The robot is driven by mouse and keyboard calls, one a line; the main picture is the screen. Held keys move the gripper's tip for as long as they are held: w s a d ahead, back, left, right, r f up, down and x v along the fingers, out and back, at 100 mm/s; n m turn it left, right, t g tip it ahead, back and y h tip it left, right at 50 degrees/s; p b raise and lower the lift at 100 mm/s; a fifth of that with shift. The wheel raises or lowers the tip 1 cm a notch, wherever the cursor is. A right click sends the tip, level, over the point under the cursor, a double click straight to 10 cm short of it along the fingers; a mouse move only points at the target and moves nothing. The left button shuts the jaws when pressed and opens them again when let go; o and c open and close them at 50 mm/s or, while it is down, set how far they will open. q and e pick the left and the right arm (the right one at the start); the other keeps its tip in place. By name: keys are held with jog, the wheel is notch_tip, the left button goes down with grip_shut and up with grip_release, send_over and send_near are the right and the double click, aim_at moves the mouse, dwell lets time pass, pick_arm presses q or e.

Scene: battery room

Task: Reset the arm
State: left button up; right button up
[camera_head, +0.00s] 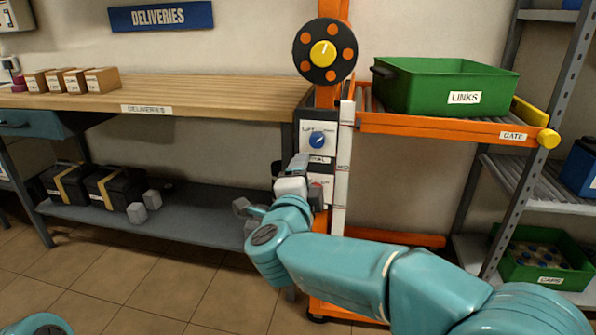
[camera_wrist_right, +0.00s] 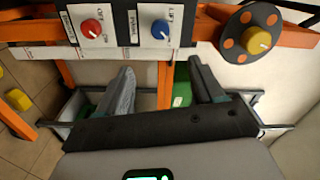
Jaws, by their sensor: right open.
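My right arm is teal and reaches in from the right in the head view. Its gripper (camera_head: 297,170) is in front of the orange post's control panel (camera_head: 318,161), just below the blue lift knob (camera_head: 317,140). In the right wrist view the gripper (camera_wrist_right: 160,68) is open, with its two dark fingers apart and nothing between them. The blue knob (camera_wrist_right: 160,29) and a red knob (camera_wrist_right: 91,28) show beyond the fingertips, apart from them.
A black dial with orange dots and a yellow knob (camera_head: 323,54) tops the post. A green LINKS bin (camera_head: 440,87) sits on the orange gate rack (camera_head: 440,127) at right. The wooden deliveries bench (camera_head: 220,97) stands left, with small boxes (camera_head: 101,80). Tiled floor (camera_head: 150,290) is clear at lower left.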

jog(key=w+d+g+h+p, duration=0.2)
jog(key=w+d+g+p, duration=0.1)
jog(key=d+p, duration=0.95)
jog(key=s+d+f+n+g+y+p, duration=0.25)
jog(key=s+d+f+n+p, duration=0.35)
jog(key=p, duration=0.6)
pick_arm(q)
notch_tip(320, 180, up, 33)
jog(key=s+d+p, duration=0.1)
jog(key=p, duration=0.7)
jog(key=shift+s+d+m+g+p, duration=0.2)
jog(key=shift+m+g+p, duration=0.1)
pick_arm(e)
jog(key=s+a+f+n+g+y, duration=0.3)
jog(key=s+a, duration=0.1)
jog(key=s, duration=0.6)
jog(key=s+a+f+n+g+y, duration=0.2)
jog(key=s+a+f+n+g, duration=0.2)
jog(key=s, duration=0.7)
jog(key=s+a+f+n+g+y, duration=0.3)
jog(key=s+a+f+n+g, duration=0.1)
jog(key=s, duration=0.7)
jog(key=shift+a+y, duration=0.35)
jog(key=shift+a, duration=0.15)
jog(key=shift+f, duration=0.1)
